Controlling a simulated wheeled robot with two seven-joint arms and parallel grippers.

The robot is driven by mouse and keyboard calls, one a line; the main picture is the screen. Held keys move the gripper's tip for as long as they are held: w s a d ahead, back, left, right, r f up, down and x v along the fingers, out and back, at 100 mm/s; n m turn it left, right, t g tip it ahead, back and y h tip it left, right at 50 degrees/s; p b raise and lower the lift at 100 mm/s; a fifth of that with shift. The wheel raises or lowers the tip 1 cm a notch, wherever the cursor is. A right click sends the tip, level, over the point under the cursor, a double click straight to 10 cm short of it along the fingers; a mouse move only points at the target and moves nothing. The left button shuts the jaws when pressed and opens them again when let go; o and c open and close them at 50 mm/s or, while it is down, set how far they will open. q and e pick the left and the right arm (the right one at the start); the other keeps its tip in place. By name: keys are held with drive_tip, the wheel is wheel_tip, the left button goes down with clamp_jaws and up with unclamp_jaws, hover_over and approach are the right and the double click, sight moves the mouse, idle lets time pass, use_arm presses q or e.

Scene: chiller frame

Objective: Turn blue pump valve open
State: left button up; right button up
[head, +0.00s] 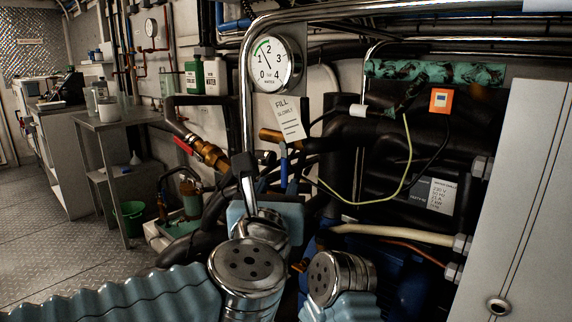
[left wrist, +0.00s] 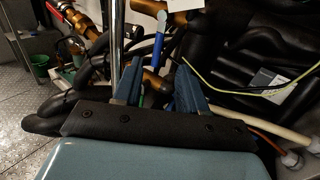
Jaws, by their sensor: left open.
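The blue pump valve's handle (head: 283,163) stands upright near the middle of the head view, below the white label. In the left wrist view the blue handle (left wrist: 157,50) rises from a brass valve body (left wrist: 153,84). My left gripper (left wrist: 158,88) is open, with one blue finger to the left of the handle and one to the right. The handle shows between the fingers, with gaps on both sides; I cannot tell whether it is within their reach. In the head view my own wrist hides most of this gripper. My right gripper does not show.
A chrome tube (head: 246,100) runs vertically just left of the handle. A gauge (head: 272,63) and label (head: 287,117) are above. A red-handled brass valve (head: 205,152) is to the left. Black hoses (head: 375,145) crowd the right. Open floor (head: 60,245) lies left.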

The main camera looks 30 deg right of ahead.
sight(284, 169)
use_arm(q)
drive_tip(key=p+x, duration=0.3)
drive_tip(key=x, duration=0.9)
drive_tip(key=shift+a, duration=0.1)
drive_tip(key=shift+w+d+f, duration=0.15)
drive_tip(key=shift+w+d, duration=0.15)
drive_tip(key=shift+w, duration=0.2)
clamp_jaws()
